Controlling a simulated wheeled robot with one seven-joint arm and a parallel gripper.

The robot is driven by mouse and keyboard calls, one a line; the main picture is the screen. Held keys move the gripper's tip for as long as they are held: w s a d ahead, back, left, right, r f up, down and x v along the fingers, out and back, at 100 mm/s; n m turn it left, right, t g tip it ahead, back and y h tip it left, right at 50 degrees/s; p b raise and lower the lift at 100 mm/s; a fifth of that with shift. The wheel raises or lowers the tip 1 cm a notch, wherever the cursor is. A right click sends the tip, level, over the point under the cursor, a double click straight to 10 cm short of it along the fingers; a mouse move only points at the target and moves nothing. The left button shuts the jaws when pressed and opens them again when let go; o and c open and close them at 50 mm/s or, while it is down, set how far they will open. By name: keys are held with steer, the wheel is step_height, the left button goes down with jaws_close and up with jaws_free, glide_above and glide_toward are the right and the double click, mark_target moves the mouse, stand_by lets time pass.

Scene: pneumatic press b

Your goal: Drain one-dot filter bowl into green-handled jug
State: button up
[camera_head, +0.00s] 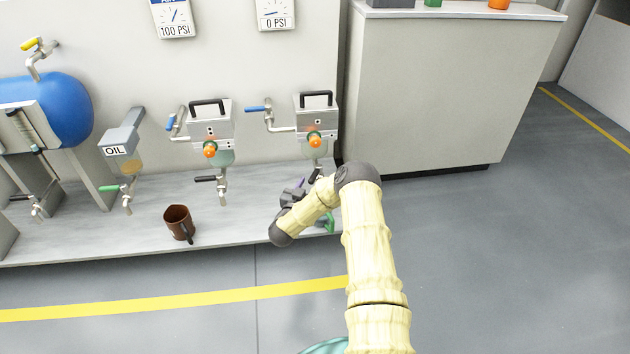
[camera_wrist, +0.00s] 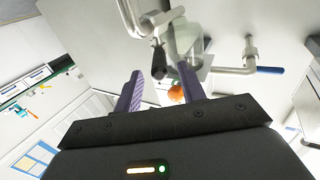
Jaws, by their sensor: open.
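Two filter units hang on the wall in the head view, a left one (camera_head: 211,122) and a right one (camera_head: 316,110). Their dot marks are too small to count surely. My gripper (camera_head: 304,184) is below the right unit, partly hidden by my arm. In the wrist view my gripper (camera_wrist: 160,78) is open and empty. A black drain lever (camera_wrist: 158,62) shows just past and between the fingertips, with no visible contact. The clear filter bowl (camera_wrist: 189,42) is beside it. The green-handled jug shows only as a green handle (camera_head: 330,223) behind my arm on the shelf.
A brown jug with a dark handle (camera_head: 178,221) stands on the shelf (camera_head: 110,243). The oil unit (camera_head: 122,138) and blue tank (camera_head: 68,110) are at left. A grey cabinet (camera_head: 430,95) stands close on the right. The floor in front is clear.

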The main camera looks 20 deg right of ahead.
mark_target(320, 165)
steer(key=b+x, duration=0.2)
steer(key=x, duration=0.2)
steer(key=shift+w+d+f, duration=0.1)
steer(key=shift+d+f, duration=0.05)
steer(key=shift+d, duration=0.1)
steer(key=shift+w+d, duration=0.5)
steer(key=shift+w, duration=0.05)
